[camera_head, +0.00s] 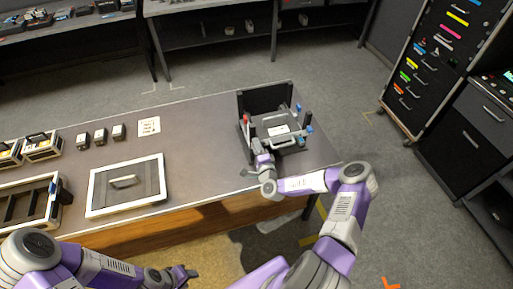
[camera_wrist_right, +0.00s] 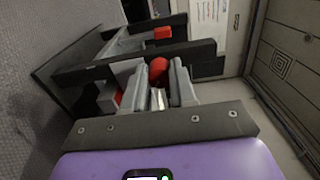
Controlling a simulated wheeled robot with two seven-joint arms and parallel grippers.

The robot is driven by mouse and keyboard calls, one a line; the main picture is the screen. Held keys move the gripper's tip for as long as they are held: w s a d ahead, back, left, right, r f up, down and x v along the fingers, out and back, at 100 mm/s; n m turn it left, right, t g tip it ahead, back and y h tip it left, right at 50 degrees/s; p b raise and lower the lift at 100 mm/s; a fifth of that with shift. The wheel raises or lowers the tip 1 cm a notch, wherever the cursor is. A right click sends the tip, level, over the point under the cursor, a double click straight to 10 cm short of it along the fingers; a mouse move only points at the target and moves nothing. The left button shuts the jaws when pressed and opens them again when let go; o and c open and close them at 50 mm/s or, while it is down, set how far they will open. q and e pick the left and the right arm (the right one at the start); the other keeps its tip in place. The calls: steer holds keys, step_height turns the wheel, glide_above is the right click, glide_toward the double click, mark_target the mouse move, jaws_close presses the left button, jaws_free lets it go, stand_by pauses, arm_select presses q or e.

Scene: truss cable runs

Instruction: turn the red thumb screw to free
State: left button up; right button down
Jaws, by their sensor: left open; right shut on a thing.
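The red thumb screw (camera_wrist_right: 158,69) shows as a round red knob between the two fingertips of my right gripper (camera_wrist_right: 157,82) in the right wrist view. My right gripper is shut on it. In the head view my right gripper (camera_head: 262,158) is at the near left corner of a dark fixture (camera_head: 262,100) on the table, and it hides the screw there. My left gripper (camera_head: 184,275) is open and empty, low in front of the table's near edge.
The table (camera_head: 205,120) also holds a white-framed panel with a handle (camera_head: 126,185), small dark blocks (camera_head: 100,136), a card (camera_head: 149,126) and open cases at the left. Other red parts (camera_wrist_right: 162,33) and blue knobs (camera_head: 308,129) are on the fixture. A drawer cabinet (camera_head: 440,60) stands right.

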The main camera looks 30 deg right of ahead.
steer(key=shift+n+b, duration=1.2)
steer(key=shift+n, duration=2.6)
steer(key=c, duration=0.9)
jaws_free()
steer(key=shift+s, duration=0.1)
steer(key=v, duration=0.7)
steer(key=shift+s, duration=0.2)
steer(key=shift+a, duration=0.1)
